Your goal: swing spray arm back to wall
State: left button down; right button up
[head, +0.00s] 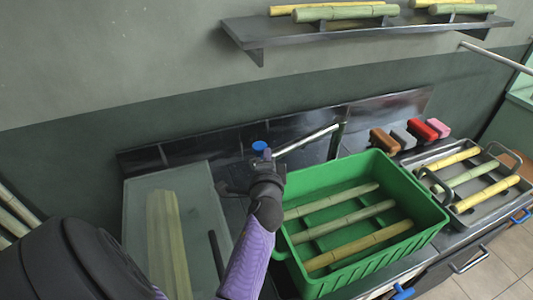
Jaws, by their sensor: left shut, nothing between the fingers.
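The spray arm (307,139) is a thin metal tube that runs from an upright post (336,141) near the wall toward the left, over the back of the counter. A blue knob (260,147) shows at its left end. My left gripper (264,163) is just below the blue knob and the tube's left end, with its fingers shut and empty. I cannot tell whether it touches the tube. My dark wrist hides part of the area beneath. My right gripper is out of view.
A green crate (427,207) with several cane pieces stands right of my gripper. A glassy board (140,217) with canes lies left. Brushes (422,130) and a metal tray (463,206) with canes are at right. A shelf (300,36) hangs above.

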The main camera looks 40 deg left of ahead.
aim_at(257, 148)
pick_arm(q)
jog(key=a+p, duration=0.1)
jog(key=a+m+t+h, duration=0.1)
jog(key=a+h+p, duration=0.1)
jog(key=a, duration=0.1)
jog(key=shift+w+r+p, duration=0.25)
jog(key=shift+w+p, duration=0.05)
jog(key=shift+w, duration=0.1)
jog(key=a, duration=0.2)
jog(key=w+a+b, duration=0.1)
jog(key=a, duration=0.1)
jog(key=shift+f, duration=0.1)
jog(key=shift+m, duration=0.3)
